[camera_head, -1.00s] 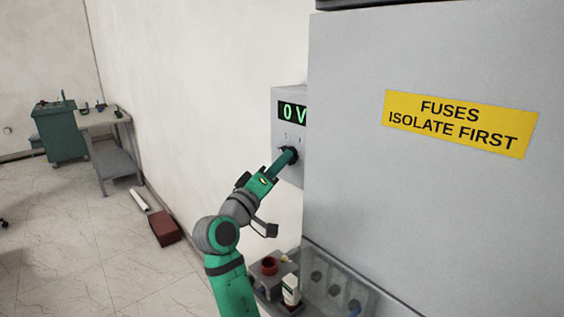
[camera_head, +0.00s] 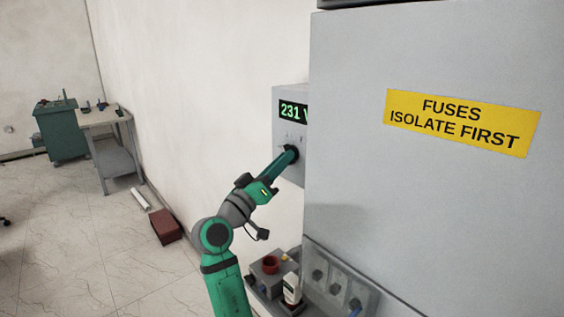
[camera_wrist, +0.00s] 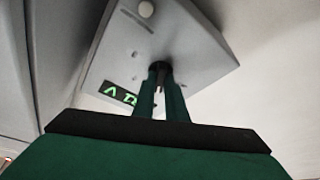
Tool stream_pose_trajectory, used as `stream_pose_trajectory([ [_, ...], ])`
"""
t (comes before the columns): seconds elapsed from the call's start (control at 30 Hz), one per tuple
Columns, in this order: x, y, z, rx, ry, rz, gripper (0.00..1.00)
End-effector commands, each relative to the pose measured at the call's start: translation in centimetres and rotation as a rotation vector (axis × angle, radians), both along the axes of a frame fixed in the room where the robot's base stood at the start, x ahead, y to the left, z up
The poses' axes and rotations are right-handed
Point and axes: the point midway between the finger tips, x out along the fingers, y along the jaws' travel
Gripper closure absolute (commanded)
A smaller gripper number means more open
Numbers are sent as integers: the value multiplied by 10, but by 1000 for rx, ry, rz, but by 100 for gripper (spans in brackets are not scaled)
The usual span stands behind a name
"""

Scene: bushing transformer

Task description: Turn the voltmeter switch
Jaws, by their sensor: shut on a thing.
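The voltmeter (camera_head: 291,130) is a grey box on the wall, partly hidden by the large grey cabinet. Its green display (camera_head: 293,111) reads 231 V. The dark switch knob (camera_head: 291,153) sits on its face below the display. My gripper (camera_head: 289,157) reaches up to the face and is shut on the knob, hiding most of it. In the wrist view the two green fingers (camera_wrist: 160,88) close around the dark knob (camera_wrist: 160,67), and the voltmeter face (camera_wrist: 190,55) appears tilted, with part of the display (camera_wrist: 120,94) showing.
The grey cabinet (camera_head: 430,210) with a yellow fuses label (camera_head: 462,123) stands close on the right.

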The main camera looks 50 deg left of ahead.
Motion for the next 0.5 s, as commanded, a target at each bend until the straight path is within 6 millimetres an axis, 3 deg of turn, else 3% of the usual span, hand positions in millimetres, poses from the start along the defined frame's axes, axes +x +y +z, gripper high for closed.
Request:
stream_pose_trajectory([
  [0.1,0,0,-1,-1,1,0,100],
  [0.13,0,0,-1,-1,1,0,86],
  [0.2,0,0,-1,-1,1,0,70],
  [0.5,0,0,0,-1,0,0,70],
])
